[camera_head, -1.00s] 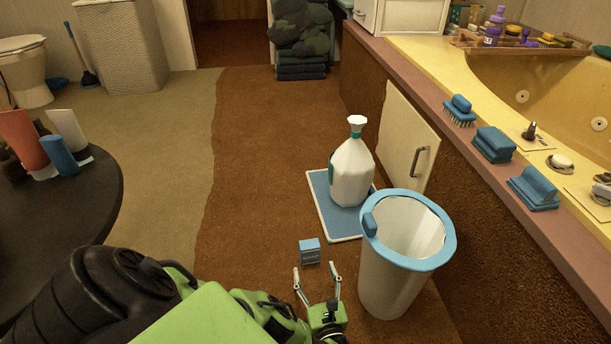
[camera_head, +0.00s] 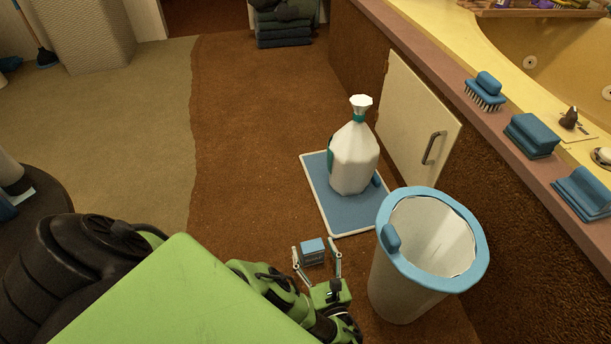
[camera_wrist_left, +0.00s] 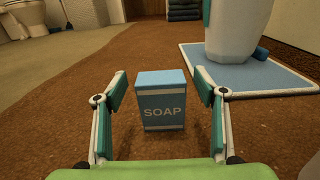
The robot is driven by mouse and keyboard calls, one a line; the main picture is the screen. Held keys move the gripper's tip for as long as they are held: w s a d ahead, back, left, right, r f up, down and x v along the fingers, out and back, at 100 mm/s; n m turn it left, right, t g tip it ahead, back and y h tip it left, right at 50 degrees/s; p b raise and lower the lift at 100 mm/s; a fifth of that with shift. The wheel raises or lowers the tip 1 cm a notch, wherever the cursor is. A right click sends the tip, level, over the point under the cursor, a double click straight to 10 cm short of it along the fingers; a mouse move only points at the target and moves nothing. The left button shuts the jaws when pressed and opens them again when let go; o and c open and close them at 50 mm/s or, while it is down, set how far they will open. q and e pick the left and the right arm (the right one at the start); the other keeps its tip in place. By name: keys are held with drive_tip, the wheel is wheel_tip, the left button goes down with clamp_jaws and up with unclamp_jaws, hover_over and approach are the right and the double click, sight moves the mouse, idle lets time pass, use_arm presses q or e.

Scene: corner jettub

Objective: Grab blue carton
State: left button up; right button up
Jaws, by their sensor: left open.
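The blue carton (camera_head: 313,251) is a small box with a lighter band, standing upright on the brown carpet. In the left wrist view the carton (camera_wrist_left: 161,100) reads "SOAP" and sits centred between the fingers, a little beyond them. My left gripper (camera_head: 317,252) is open, low over the carpet, with its fingertips on either side of the carton. In the left wrist view the open left gripper (camera_wrist_left: 161,93) shows a gap between each finger and the carton. My right gripper is not in view.
A white bin with a blue rim (camera_head: 391,270) stands just right of my left gripper. A large white bottle (camera_head: 353,160) stands on a blue mat (camera_head: 345,209) behind the carton. A dark round table (camera_head: 40,222) is at the left. Carpet left of the carton is clear.

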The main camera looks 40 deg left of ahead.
use_arm(q)
drive_tip(key=shift+w, duration=0.1)
drive_tip(key=shift+c, duration=1.2)
drive_tip(key=c, duration=0.7)
drive_tip(key=shift+a+r, duration=0.1)
drive_tip(key=shift+r, duration=0.05)
